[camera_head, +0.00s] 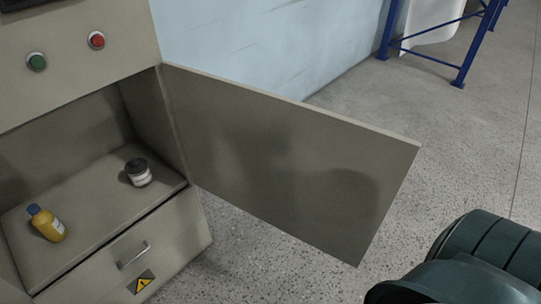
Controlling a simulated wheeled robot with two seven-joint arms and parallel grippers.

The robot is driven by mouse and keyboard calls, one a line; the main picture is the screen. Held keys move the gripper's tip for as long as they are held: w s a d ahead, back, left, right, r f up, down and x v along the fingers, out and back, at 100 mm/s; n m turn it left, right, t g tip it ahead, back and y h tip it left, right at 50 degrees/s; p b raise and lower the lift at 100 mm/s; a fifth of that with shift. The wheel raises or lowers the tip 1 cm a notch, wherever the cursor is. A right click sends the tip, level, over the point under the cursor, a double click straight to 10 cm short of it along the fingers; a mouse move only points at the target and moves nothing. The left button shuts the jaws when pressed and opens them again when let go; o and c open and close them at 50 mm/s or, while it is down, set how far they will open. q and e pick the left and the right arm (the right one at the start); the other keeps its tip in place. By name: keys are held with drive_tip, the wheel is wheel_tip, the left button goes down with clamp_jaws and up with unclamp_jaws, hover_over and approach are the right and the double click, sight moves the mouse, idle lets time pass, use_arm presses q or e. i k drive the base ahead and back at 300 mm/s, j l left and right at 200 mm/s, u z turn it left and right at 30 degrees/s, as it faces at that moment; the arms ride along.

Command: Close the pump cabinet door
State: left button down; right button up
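The pump cabinet (98,45) stands at the left, beige-grey, with an open compartment. Its door (285,160) is a flat grey panel hinged on the compartment's right side. The door stands wide open, reaching out to the right over the floor. Its inner face is toward me, and no handle shows on it. A dark green part of my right arm (480,262) is at the lower right, apart from the door. Neither gripper is in view.
In the compartment are a yellow bottle with a blue cap (46,224) and a dark-lidded jar (138,173). Below is a drawer with a handle (133,255). A blue metal frame (462,75) stands at the back right. The floor right of the door is clear.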

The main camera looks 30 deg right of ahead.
sight(329, 181)
drive_tip(key=k+l+u, duration=0.1)
drive_tip(key=l, duration=0.3)
drive_tip(key=k+l+u, duration=0.15)
drive_tip(key=l, duration=0.2)
drive_tip(key=k+l+u, duration=0.1)
drive_tip(key=l, duration=0.3)
drive_tip(key=k+l+u, duration=0.1)
drive_tip(key=l, duration=0.25)
drive_tip(key=k+l+u, duration=0.1)
drive_tip(key=l+u, duration=0.2)
drive_tip(key=l, duration=0.3)
drive_tip(key=k+l+u, duration=0.15)
drive_tip(key=l, duration=0.3)
drive_tip(key=k+l+u, duration=0.2)
drive_tip(key=l, duration=0.3)
drive_tip(key=i+l+u, duration=0.1)
drive_tip(key=l, duration=0.2)
drive_tip(key=i+l+u, duration=0.25)
drive_tip(key=l, duration=0.4)
drive_tip(key=i+l, duration=0.3)
drive_tip(key=k+u, duration=0.3)
drive_tip(key=k, duration=1.15)
drive_tip(key=j, duration=0.05)
